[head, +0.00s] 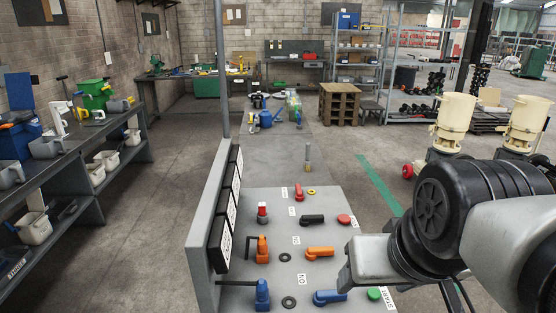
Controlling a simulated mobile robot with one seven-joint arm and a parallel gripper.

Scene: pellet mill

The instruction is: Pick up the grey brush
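I cannot clearly pick out a grey brush. A small upright object (307,158) with a grey upper part and a tan lower part stands at the far edge of the grey control panel (275,200); it is too small to tell if it is a brush. Several grey scoop-like items, including one grey scoop (46,148), lie on the left workbench (75,155). My gripper (352,268) is at the lower right, over the panel's right side and well apart from these things. Its fingers cannot be made out, so I cannot tell whether it is open or holding anything.
The panel carries orange, blue, red and black handles, including a blue handle (328,297), and has a raised wall (213,200) at its left. Cream hoppers (455,122) stand at the right. A wooden crate stand (339,103) is farther back. The floor left of the panel is clear.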

